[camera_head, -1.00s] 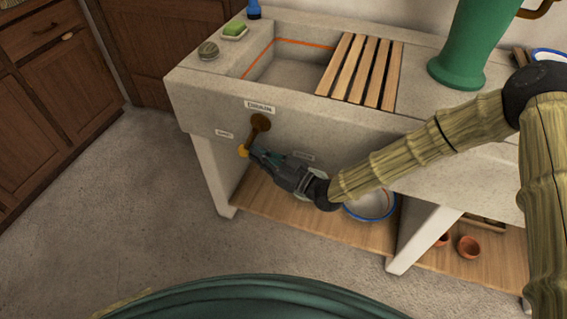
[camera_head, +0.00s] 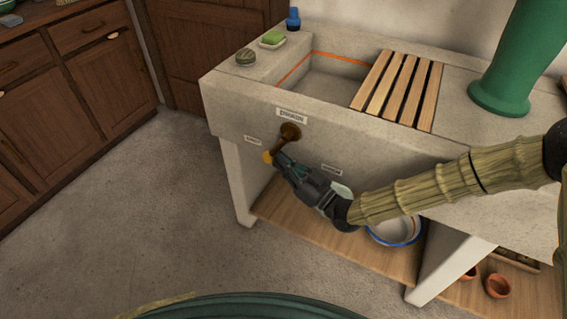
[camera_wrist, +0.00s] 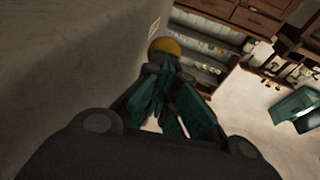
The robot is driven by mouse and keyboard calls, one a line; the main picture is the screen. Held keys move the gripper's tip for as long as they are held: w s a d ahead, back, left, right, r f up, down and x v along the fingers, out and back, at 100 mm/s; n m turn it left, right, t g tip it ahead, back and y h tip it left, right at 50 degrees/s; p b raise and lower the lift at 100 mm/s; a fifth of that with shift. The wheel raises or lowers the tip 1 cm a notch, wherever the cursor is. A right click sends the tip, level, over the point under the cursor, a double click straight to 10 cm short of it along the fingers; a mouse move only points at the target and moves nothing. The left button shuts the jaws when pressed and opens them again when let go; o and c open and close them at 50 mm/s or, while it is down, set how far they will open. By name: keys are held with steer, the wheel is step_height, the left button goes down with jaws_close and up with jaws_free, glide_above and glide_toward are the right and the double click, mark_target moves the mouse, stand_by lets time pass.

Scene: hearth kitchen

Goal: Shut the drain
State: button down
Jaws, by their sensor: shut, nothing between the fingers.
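The drain lever has a brown round hub (camera_head: 289,131) on the front of the stone sink, under a label reading DRAIN (camera_head: 291,115). Its arm slants down and left to a yellow knob (camera_head: 268,157). My gripper (camera_head: 278,160) is shut and empty, its fingertips at the right side of the knob, touching or very close. In the wrist view, the yellow knob (camera_wrist: 165,46) shows just past the tips of my gripper (camera_wrist: 168,75). The hub is not visible there.
Small labels, too small to read, sit left (camera_head: 253,140) and right (camera_head: 332,170) of the lever. A wooden shelf (camera_head: 300,232) with a white basin (camera_head: 395,232) is below. The floor at left is clear, with brown cabinets (camera_head: 70,90) beyond.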

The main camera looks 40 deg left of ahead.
steer(key=v, duration=1.4)
steer(key=shift+r, duration=0.3)
steer(key=shift+d, duration=0.1)
steer(key=s+d+f+m+t+h, duration=0.1)
steer(key=s+d+f+m+h, duration=0.1)
steer(key=d+f+m+h, duration=0.4)
steer(key=s+d+f+m+t+h, duration=0.1)
steer(key=s+d+f+h, duration=0.1)
steer(key=d+f, duration=0.65)
steer(key=s+d+f+m+t+h, duration=0.1)
steer(key=s+d+f+m+h, duration=0.1)
steer(key=d+f+m+h, duration=0.4)
steer(key=s+d+f+m+g+h, duration=0.1)
steer(key=s+d+f+h, duration=0.35)
steer(key=d, duration=0.85)
steer(key=s+d+f+m+g+h, duration=0.1)
steer(key=s+d+m+g+h, duration=0.15)
steer(key=s+d, duration=0.9)
step_height(320, 180, up, 19)
steer(key=m+p, duration=0.1)
steer(key=p, duration=1.8)
steer(key=shift+w+d+p, duration=0.2)
steer(key=shift+d+p, duration=0.1)
steer(key=shift+d, duration=0.05)
